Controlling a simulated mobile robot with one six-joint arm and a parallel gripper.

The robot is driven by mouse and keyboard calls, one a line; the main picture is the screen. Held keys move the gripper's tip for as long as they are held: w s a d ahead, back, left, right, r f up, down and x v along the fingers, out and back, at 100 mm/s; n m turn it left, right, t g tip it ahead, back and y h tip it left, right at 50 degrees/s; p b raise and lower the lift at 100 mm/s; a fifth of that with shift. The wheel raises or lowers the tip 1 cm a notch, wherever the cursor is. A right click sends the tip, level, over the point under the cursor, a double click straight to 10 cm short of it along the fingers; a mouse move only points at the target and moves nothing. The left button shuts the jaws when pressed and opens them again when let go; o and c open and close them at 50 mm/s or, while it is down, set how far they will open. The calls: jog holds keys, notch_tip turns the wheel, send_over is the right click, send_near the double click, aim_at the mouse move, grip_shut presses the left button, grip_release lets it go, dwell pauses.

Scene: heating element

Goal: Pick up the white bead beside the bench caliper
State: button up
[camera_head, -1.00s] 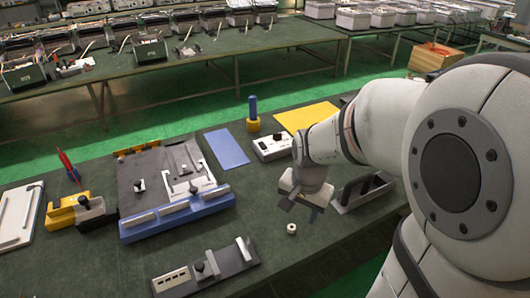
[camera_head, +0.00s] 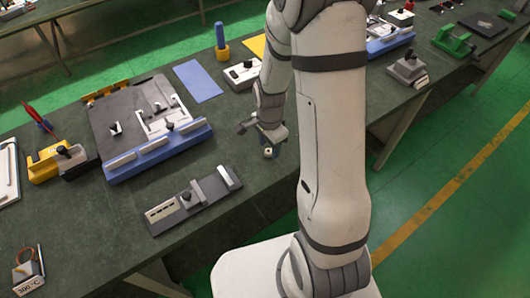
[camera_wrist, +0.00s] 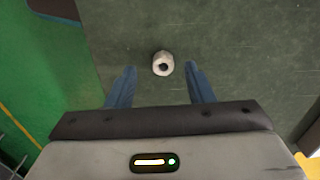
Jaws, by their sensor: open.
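The white bead (camera_head: 268,153), a small ring with a dark hole, lies on the dark green bench top. In the wrist view the bead (camera_wrist: 163,63) shows between the tips of two blue fingers, with a gap on each side. My gripper (camera_wrist: 161,70) is open and empty. In the head view my gripper (camera_head: 262,139) is low over the bench at the bead; its far finger is partly hidden.
A blue-fronted fixture (camera_head: 160,150) stands at the left. A white box with a knob (camera_head: 242,74) and a blue mat (camera_head: 198,81) lie behind. The bench's front edge is close to the bead. The top around the bead is clear.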

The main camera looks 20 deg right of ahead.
aim_at(268, 153)
jog(key=shift+f, duration=1.15)
jog(key=shift+c, duration=0.2)
grip_shut()
jog(key=shift+r, duration=0.1)
